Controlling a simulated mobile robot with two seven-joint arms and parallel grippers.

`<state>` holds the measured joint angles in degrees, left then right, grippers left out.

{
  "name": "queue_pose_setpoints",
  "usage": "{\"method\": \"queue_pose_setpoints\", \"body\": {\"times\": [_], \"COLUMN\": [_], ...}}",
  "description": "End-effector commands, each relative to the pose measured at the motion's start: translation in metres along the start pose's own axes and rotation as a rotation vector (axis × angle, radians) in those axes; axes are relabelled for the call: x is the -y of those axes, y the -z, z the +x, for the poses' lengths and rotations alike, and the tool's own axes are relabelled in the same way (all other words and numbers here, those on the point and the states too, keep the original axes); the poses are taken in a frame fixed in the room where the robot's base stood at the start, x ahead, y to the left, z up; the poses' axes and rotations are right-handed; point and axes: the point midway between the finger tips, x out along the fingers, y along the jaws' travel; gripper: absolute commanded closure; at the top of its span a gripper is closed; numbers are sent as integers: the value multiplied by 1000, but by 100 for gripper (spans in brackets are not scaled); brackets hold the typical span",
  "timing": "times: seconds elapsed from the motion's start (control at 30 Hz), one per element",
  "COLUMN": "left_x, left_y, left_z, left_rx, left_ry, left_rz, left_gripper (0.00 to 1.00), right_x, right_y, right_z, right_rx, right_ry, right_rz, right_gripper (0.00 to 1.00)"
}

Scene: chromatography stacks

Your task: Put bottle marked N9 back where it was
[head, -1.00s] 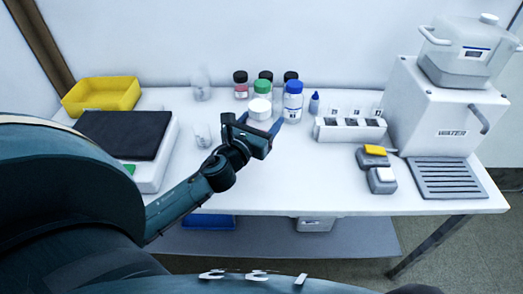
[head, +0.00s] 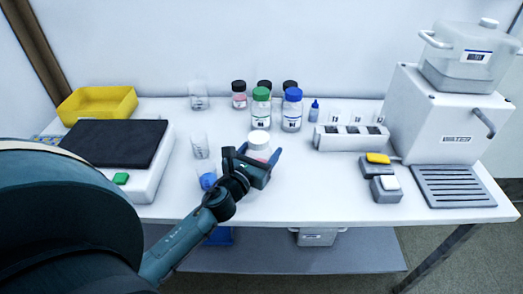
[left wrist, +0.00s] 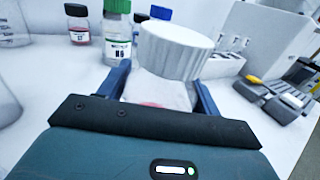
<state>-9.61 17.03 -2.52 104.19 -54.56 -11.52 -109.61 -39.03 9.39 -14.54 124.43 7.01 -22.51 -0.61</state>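My left gripper (head: 256,163) is shut on a white-capped bottle (head: 259,139) with pinkish contents. In the left wrist view the blue fingers flank the bottle (left wrist: 168,60), which stands between them with its wide ribbed cap up and a slight tilt. Its label is hidden, so I cannot read N9 on it. Whether its base touches the table is hidden. A green-capped bottle (head: 261,108) and a blue-capped bottle (head: 292,110) stand behind it. My right gripper is not in view.
Small dark-capped bottles (head: 239,95) stand at the back. Glass beakers (head: 199,146) and a blue-topped item (head: 207,181) are left of the gripper. A vial rack (head: 350,140) stands right. A balance-like device (head: 150,180) is left. Clear table lies right of the gripper.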

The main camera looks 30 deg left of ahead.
Motion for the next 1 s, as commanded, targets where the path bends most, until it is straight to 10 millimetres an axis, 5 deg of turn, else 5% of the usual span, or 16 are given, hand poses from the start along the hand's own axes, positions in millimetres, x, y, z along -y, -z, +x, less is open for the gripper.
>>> {"method": "queue_pose_setpoints", "body": {"times": [0.23,0.57,1.0], "left_x": [0,0,0], "left_y": [0,-5,0], "left_z": [0,-1,-86], "left_rx": [-1,-1,-3], "left_ry": [0,0,-2], "left_rz": [1,1,-1], "left_gripper": [16,16,16], "right_x": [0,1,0], "right_y": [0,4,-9], "right_z": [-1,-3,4], "right_rx": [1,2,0], "right_ry": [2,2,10], "right_rz": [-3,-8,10], "right_gripper": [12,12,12]}}
